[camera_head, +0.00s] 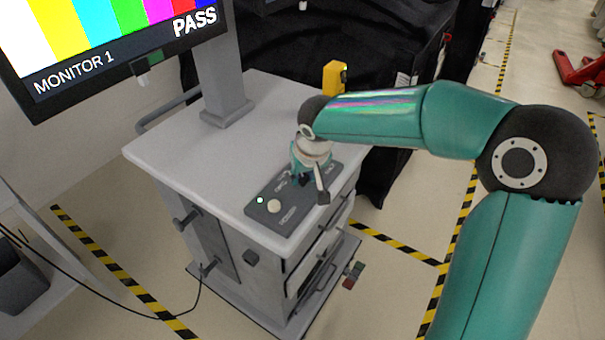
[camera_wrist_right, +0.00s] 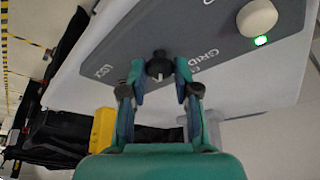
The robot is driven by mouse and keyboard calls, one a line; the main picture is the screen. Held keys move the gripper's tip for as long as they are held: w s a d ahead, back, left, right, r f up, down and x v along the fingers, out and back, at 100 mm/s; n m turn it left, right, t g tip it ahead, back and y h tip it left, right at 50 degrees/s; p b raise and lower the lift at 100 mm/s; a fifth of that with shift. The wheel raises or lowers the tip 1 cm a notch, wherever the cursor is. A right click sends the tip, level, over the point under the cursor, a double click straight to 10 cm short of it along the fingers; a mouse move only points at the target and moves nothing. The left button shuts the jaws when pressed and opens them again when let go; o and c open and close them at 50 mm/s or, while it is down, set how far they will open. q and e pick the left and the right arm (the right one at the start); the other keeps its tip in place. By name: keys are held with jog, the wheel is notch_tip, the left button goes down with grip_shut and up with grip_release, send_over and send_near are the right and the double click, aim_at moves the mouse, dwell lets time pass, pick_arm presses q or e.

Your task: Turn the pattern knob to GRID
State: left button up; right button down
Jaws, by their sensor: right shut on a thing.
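The pattern knob (camera_wrist_right: 159,66) is a small dark knob on a grey control panel (camera_head: 293,216), which lies on the cart top. My right gripper (camera_head: 304,180) reaches down to the panel. In the wrist view, its fingers (camera_wrist_right: 160,84) stand on both sides of the knob and are shut on it. The label GRID (camera_wrist_right: 206,58) is beside the knob, just past the right finger. I cannot tell which label the knob points to. In the head view the gripper mostly hides the knob. The monitor (camera_head: 110,40) shows colour bars and the word PASS. My left gripper is not in view.
A white round button (camera_head: 273,206) and a lit green lamp (camera_head: 260,200) sit on the panel's near-left part. The grey cart (camera_head: 185,150) carries the monitor's post (camera_head: 222,75). A yellow box (camera_head: 334,77) stands at the cart's far side. A red pallet jack (camera_head: 580,72) is far right.

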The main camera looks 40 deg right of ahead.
jog(key=n, duration=0.2)
jog(key=n+y+p, duration=0.1)
jog(key=shift+d+r+n+y, duration=0.1)
jog(key=shift+d+n+y, duration=0.1)
jog(key=shift+n+y, duration=0.15)
jog(key=n+y+p, duration=0.1)
jog(key=n, duration=0.2)
jog(key=shift+d, duration=0.1)
jog(key=shift+n+y, duration=0.25)
jog(key=shift+n, duration=0.6)
jog(key=n, duration=0.2)
jog(key=n+g+y+b, duration=0.1)
jog(key=n, duration=0.1)
jog(key=shift+w+d+f+n, duration=0.1)
jog(key=shift+f+n, duration=0.1)
jog(key=shift+n, duration=0.1)
jog(key=shift+n+g+y, duration=0.6)
jog(key=shift+n+g, duration=0.1)
jog(key=shift+n, duration=1.3)
jog(key=c, duration=0.8)
grip_release()
jog(key=shift+c, duration=0.2)
jog(key=shift+w, duration=0.1)
jog(key=shift+r, duration=0.15)
